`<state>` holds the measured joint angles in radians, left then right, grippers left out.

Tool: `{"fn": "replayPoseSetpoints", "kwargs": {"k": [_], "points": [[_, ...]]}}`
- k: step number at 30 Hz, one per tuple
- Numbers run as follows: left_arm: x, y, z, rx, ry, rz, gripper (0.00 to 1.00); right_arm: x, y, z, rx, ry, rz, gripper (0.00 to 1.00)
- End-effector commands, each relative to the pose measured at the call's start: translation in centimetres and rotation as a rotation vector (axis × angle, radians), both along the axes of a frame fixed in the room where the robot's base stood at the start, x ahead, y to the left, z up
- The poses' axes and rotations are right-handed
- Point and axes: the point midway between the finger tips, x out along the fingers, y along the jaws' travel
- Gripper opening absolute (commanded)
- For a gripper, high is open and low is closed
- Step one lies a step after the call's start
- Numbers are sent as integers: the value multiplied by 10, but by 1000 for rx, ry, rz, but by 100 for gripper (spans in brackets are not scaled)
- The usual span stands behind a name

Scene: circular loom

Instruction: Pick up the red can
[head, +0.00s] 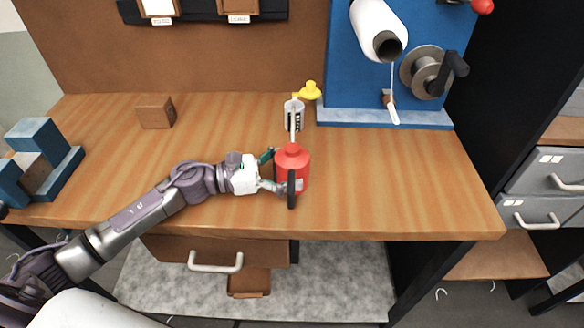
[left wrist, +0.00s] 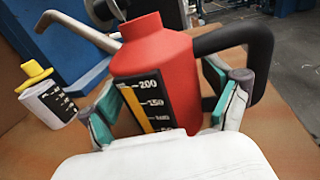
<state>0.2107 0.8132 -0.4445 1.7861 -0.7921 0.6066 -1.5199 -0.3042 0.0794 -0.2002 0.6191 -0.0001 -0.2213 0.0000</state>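The red can (head: 292,168) stands upright on the wooden workbench, near its front edge. It has a black handle and a pale spout. In the left wrist view the red can (left wrist: 158,75) shows a black scale with an orange bar, and its handle is to the right. My left gripper (head: 269,172) reaches it from the left, low at its body. The gripper is open, with one teal-padded finger on each side of the can. In the wrist view the left gripper (left wrist: 165,112) has its right finger beside the handle. Firm contact is not visible. My right gripper is not in view.
A white container with a yellow top (head: 294,116) stands just behind the can. A blue stand (head: 385,117) with a white roll and a crank spool is at the back right. A brown block (head: 155,112) and a blue holder (head: 35,135) are on the left. The bench's right front is clear.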

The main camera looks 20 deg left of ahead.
Motion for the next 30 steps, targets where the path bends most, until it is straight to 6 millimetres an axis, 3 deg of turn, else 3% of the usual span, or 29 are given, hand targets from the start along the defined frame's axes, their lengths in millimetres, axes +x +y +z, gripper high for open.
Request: {"fn": "replayPoseSetpoints", "kwargs": {"k": [1, 9, 11, 22, 29, 30], "points": [[0, 0, 0, 0, 0, 0, 73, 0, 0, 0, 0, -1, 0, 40], [0, 0, 0, 0, 0, 0, 28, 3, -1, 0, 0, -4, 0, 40], [0, 0, 1, -1, -2, 0, 22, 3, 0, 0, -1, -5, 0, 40], [0, 1, 8, -1, -3, 0, 21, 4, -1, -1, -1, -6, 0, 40], [0, 0, 41, 3, -8, -1, 21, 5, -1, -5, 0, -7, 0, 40], [-2, -7, 48, 1, -6, -6, 21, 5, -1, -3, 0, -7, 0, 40]]}}
